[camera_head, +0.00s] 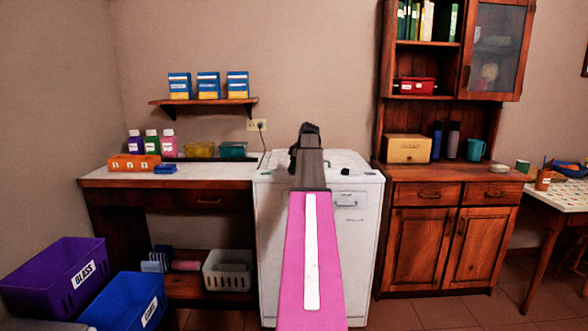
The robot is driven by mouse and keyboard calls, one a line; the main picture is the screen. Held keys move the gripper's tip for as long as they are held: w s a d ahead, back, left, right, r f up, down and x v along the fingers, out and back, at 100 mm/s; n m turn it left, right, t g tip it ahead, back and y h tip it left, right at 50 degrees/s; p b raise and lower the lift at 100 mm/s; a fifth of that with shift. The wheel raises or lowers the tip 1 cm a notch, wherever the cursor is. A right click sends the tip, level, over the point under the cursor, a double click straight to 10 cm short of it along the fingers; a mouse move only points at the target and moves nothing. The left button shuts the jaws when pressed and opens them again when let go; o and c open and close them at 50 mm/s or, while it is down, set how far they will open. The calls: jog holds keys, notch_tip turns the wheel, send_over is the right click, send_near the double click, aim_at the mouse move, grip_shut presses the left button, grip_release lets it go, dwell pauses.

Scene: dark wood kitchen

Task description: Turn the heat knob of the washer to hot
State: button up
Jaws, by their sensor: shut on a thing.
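The white washer (366,205) stands against the back wall, left of the dark wood cabinet. A small dark knob (346,169) shows on its top, to the right of my gripper. My gripper (305,140) is at the far end of my arm, over the back of the washer top. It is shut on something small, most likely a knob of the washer. The fingertips and the thing between them are hidden behind my wrist. I cannot read any knob marking or see which way the held knob points.
A counter (215,172) with bottles and an orange box adjoins the washer on the left. Purple (40,285) and blue (100,312) bins stand at the lower left. A tall cabinet (390,245) stands close on the right. A shelf (165,101) with boxes hangs above the counter.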

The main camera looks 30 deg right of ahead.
jog(key=m+h, duration=0.1)
jog(key=m, duration=0.1)
jog(key=m+t+h, duration=0.1)
jog(key=m, duration=0.2)
jog(key=shift+m, duration=0.3)
jog(key=m+h, duration=0.2)
jog(key=m, duration=0.3)
jog(key=shift+a, duration=0.15)
jog(key=m+h, duration=0.1)
jog(key=m, duration=0.2)
jog(key=m+h, duration=0.1)
jog(key=m, duration=0.1)
jog(key=shift+m+g, duration=0.3)
jog(key=shift+m, duration=0.1)
jog(key=m+g+h, duration=0.1)
jog(key=m, duration=0.3)
jog(key=shift+m, duration=0.4)
jog(key=shift+m+g, duration=0.3)
jog(key=o, duration=0.9)
jog(key=shift+a, duration=0.1)
